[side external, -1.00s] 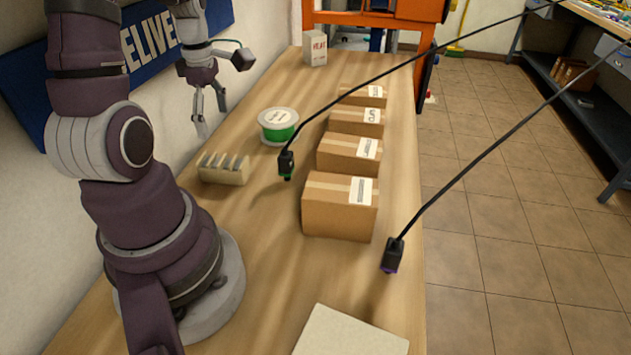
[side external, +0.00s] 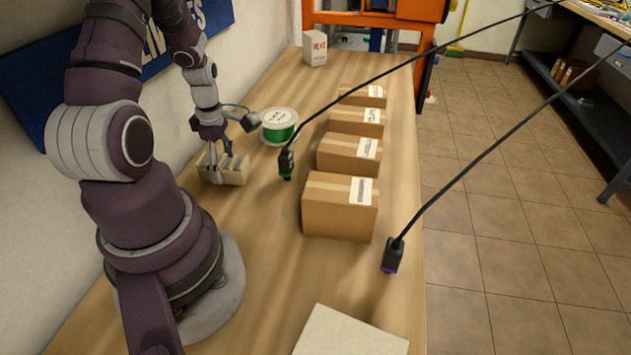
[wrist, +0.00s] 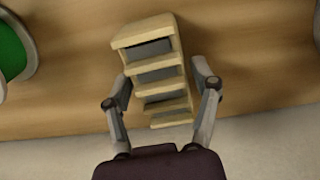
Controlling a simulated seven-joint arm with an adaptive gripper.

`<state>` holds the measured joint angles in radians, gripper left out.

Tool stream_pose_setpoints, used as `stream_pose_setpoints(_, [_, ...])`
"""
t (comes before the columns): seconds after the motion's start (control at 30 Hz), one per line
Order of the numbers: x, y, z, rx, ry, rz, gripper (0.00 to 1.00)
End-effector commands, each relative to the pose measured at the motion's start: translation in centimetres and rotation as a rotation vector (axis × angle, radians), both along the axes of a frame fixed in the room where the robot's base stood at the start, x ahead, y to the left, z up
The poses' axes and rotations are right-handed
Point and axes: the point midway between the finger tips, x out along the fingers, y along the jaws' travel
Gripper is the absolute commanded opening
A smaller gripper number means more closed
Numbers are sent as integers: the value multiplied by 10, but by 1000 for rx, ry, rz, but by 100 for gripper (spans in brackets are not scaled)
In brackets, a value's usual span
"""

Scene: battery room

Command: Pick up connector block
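The connector block (side external: 236,179) is a pale beige block with a row of raised ribs and grey slots between them. It sits on the wooden table, close to the wall side. My gripper (side external: 221,157) is down at the block, pointing downward. In the wrist view the ribbed block (wrist: 155,88) lies between the two fingers of my gripper (wrist: 162,72), one finger on each side. The fingers are spread wide, and a narrow gap seems to show at the right finger. Firm contact is not clear, and the fingers partly hide the block in the side view.
A green spool (side external: 279,125) stands just beyond the block. A row of several cardboard boxes (side external: 335,207) runs along the table's right side. Two black cables with plugs (side external: 286,163) hang over the table. A pale slab (side external: 350,333) lies at the front.

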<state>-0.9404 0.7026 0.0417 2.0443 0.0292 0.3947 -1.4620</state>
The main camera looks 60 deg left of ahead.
Motion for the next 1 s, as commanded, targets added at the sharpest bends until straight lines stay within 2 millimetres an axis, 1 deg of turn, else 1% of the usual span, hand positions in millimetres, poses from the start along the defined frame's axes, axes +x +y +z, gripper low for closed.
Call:
stream_pose_setpoints(0.03, [0,0,0,0,0,0,50])
stream_pose_setpoints(0.3, [0,0,0,0,0,0,15])
stream_pose_setpoints(0.37, [0,0,0,0,0,0,9])
stream_pose_setpoints(0.57, [0,0,1,0,0,0,9])
stream_pose_setpoints(0.67, [0,1,8,2,-1,0,9])
stream_pose_setpoints(0.77, [1,1,25,6,-4,0,9])
stream_pose_setpoints(0.9, [1,2,62,8,-6,0,9])
stream_pose_setpoints(1.0, [1,1,83,5,-5,-1,9])
